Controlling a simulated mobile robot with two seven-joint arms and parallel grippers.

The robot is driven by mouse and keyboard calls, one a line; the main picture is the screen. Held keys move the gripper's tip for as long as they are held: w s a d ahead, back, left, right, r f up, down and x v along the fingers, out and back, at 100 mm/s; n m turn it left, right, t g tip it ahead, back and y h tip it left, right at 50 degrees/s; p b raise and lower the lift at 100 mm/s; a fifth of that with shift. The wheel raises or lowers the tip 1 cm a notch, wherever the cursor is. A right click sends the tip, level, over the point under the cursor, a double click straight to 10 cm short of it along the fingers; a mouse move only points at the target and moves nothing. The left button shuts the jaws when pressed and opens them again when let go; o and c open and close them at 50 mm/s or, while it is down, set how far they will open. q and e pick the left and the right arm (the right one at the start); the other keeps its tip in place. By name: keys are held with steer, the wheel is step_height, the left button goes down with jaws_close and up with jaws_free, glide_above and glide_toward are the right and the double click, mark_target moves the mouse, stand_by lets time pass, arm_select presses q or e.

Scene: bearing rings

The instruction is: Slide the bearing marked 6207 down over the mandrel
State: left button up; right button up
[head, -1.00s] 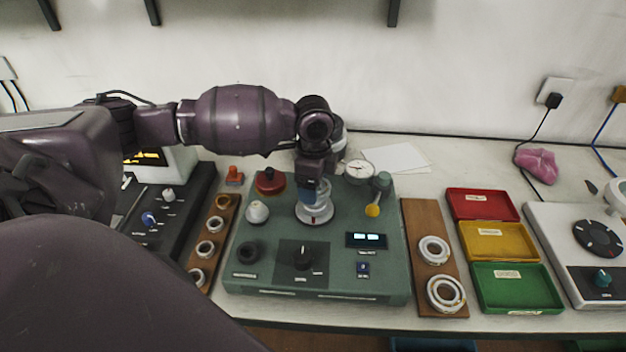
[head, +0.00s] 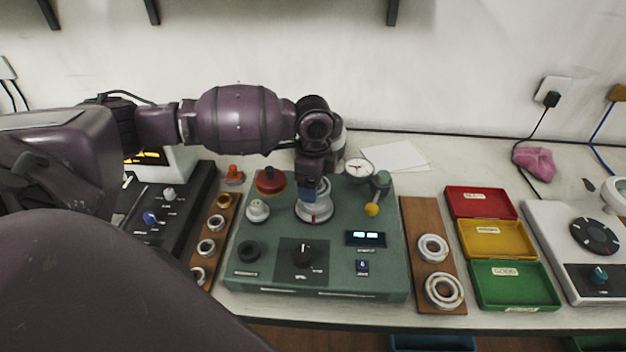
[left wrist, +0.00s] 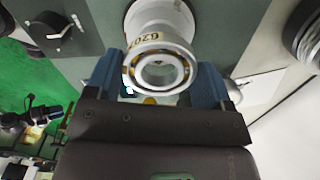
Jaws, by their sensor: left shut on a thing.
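My left gripper (head: 313,182) comes down from above over the green machine. Just beyond the ring is the pale round flange (left wrist: 162,18) of the mandrel; in the head view the flange (head: 314,213) sits below the fingers. The gripper hides the mandrel's upper part, and I cannot tell how far the ring is on it. My right gripper is not in view.
Another ring rack (head: 211,226) stands left.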

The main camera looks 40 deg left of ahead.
arm_select(q)
steer(key=shift+f, duration=0.85)
stand_by(0.6)
steer(key=shift+p, duration=0.5)
stand_by(0.6)
steer(key=shift+f, duration=0.55)
stand_by(0.5)
steer(key=o, duration=1.1)
